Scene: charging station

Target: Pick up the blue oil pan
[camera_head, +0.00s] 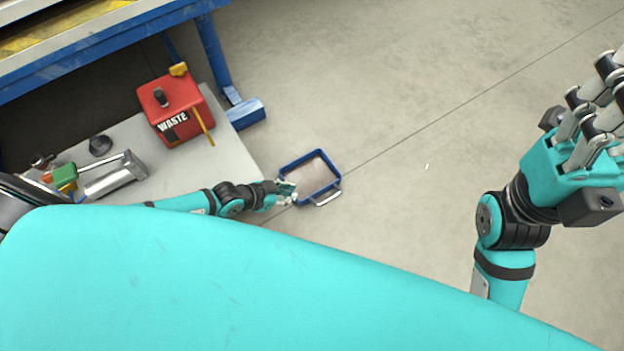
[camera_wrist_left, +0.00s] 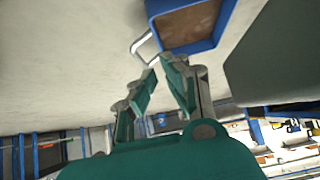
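The blue oil pan (camera_head: 338,166) is a shallow rectangular tray with a blue rim, a brownish inside and a pale metal handle at its lower right in the head view. It shows at the top of the left wrist view (camera_wrist_left: 216,38), with a handle at its left side. My left gripper (camera_head: 289,190) is at the pan's left edge in the head view. In the left wrist view its fingertips (camera_wrist_left: 157,67) have a gap between them, close to the handle; contact is unclear. My right gripper (camera_head: 606,75) is raised at the far right, away from the pan, its tips partly cut off.
A grey table (camera_head: 232,160) at the left holds a red WASTE box (camera_head: 186,97), a metal cylinder tool (camera_head: 115,180) and a dark round part (camera_head: 100,145). A blue-framed bench (camera_head: 110,45) stands behind. The floor (camera_head: 420,110) right of the pan is clear.

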